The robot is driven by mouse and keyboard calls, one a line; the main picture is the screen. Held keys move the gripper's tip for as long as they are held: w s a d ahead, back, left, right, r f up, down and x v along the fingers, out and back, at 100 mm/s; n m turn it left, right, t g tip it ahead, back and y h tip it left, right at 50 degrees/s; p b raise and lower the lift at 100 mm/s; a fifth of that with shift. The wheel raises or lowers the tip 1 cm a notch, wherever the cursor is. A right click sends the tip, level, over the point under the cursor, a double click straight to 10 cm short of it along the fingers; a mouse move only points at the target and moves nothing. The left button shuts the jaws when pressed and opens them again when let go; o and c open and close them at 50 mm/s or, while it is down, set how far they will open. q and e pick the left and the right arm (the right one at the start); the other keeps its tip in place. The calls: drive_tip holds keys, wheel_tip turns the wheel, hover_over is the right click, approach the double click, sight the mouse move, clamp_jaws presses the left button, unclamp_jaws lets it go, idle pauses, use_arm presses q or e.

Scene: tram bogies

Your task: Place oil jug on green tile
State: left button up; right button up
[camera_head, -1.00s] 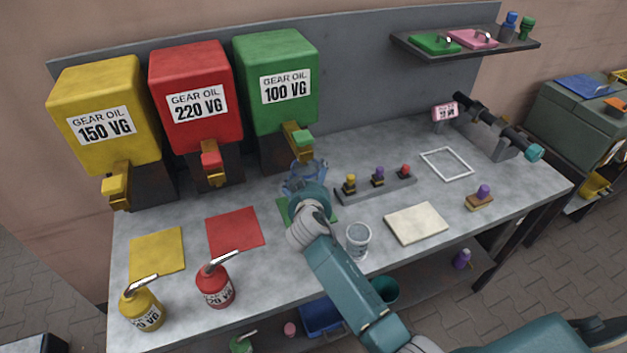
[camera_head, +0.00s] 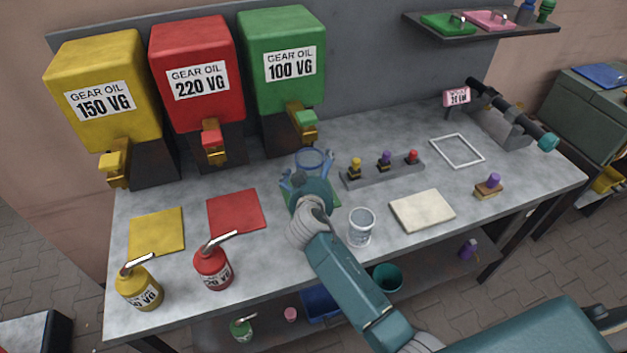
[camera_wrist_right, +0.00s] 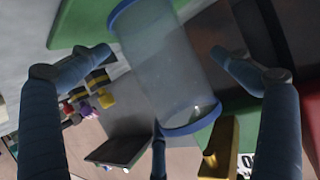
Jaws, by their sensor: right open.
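The oil jug (camera_head: 311,160), clear with blue rims, stands at the green tile (camera_head: 334,202) in front of the green dispenser. In the right wrist view the clear jug (camera_wrist_right: 165,65) has its lower blue rim against the green tile (camera_wrist_right: 80,25). My right gripper (camera_head: 309,181) is open, with its fingers apart on either side of the jug. In the right wrist view there are gaps between the fingers and the jug wall. My gripper and wrist hide much of the jug's lower part and the tile. My left gripper is not in view.
Yellow (camera_head: 105,90), red (camera_head: 197,85) and green (camera_head: 281,65) dispensers stand behind. A clear cup (camera_head: 361,227) is close to the right of my forearm. A block with several knobs (camera_head: 384,173) stands right of the jug. Red (camera_head: 213,267) and yellow (camera_head: 139,288) oil cans stand front left.

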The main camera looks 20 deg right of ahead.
drive_tip(key=b+v, duration=0.2)
drive_tip(key=v, duration=0.9)
drive_tip(key=shift+s+a+r, duration=0.15)
drive_tip(key=shift+s+a, duration=0.05)
drive_tip(key=shift+s, duration=0.15)
